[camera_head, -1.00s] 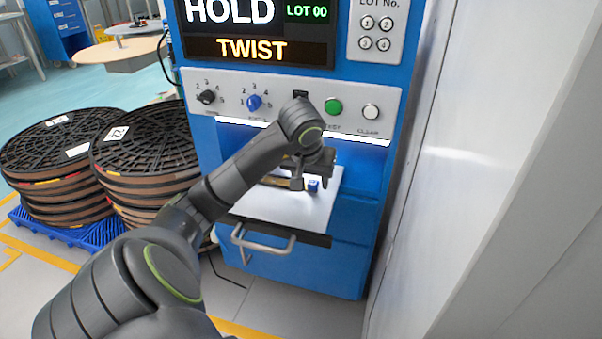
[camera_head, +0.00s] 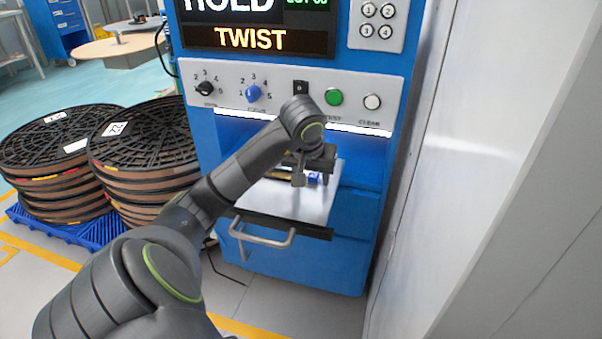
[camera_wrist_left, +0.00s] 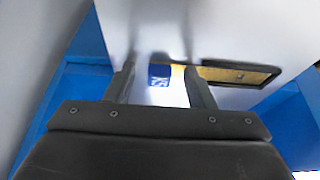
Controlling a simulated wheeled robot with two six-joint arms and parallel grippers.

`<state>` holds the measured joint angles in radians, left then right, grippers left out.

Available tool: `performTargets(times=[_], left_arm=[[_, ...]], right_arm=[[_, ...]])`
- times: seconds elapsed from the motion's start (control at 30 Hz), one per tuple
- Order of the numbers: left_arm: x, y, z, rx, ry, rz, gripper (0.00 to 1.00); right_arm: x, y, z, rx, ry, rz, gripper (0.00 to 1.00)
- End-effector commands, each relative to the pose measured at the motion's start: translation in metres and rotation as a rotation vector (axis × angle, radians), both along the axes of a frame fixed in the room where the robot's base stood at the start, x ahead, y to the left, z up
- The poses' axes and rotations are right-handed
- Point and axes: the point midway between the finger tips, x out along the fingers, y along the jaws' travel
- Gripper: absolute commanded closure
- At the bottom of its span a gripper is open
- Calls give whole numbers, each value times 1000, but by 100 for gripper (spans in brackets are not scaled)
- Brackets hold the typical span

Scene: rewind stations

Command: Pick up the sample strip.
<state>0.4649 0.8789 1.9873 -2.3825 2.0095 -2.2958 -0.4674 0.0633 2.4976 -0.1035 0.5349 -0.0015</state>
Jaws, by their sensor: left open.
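The sample strip, as far as I can tell, is the piece with a blue end (camera_head: 314,178) on the pale tray (camera_head: 288,204) of the blue machine. The left wrist view shows its blue end (camera_wrist_left: 159,76) with white letters and a yellowish edge, lying between my fingers. My left gripper (camera_head: 313,181) is over the tray and open, one finger on each side of the strip (camera_wrist_left: 160,82). I cannot tell whether the fingers touch it. The gripper partly hides the strip in the head view. My right gripper is not in view.
A dark-framed piece with a gold face (camera_wrist_left: 240,75) lies right of the fingers in the wrist view. The tray has a metal handle (camera_head: 262,238) in front. A control panel (camera_head: 290,100) is above. A pale wall (camera_head: 450,150) stands close on the right; stacked reels (camera_head: 145,150) stand left.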

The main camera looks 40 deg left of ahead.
Motion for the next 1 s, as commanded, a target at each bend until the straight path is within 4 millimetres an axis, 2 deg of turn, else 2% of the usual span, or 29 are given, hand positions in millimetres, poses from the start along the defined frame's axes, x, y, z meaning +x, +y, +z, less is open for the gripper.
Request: performTargets(times=[0.33, 0.7, 1.0], left_arm=[[0, 0, 0, 0, 0, 0, 52], [0, 0, 0, 0, 0, 0, 99], [0, 0, 0, 0, 0, 0, 99]], right_arm=[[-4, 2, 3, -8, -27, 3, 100], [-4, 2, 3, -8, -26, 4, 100], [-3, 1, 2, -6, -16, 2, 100]])
